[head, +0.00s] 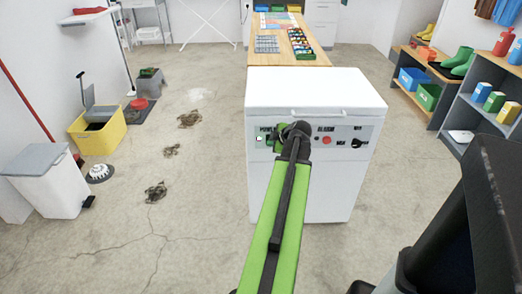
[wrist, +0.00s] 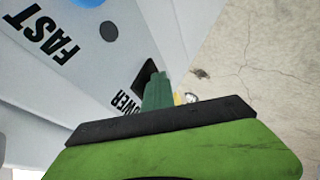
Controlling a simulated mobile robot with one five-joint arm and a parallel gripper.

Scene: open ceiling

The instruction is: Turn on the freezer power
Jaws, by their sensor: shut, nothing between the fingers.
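The white chest freezer (head: 310,92) stands ahead, lid closed, with a grey control panel (head: 345,136) on its front. My gripper (head: 280,140) is at the panel's left part, by the partly covered "POWER" label. In the wrist view the panel (wrist: 85,75) shows the words "FAST" and "POWER" turned over. My green fingertips (wrist: 158,88) are shut and empty, right beside a dark switch (wrist: 145,76) near "POWER". They partly hide this switch, so I cannot tell its position or whether they touch it.
A red round light (head: 327,140) and a dark knob (head: 357,143) sit farther right on the panel. A wooden table (head: 285,57) stands behind the freezer. A yellow mop bucket (head: 98,137) and a white bin (head: 52,185) stand left.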

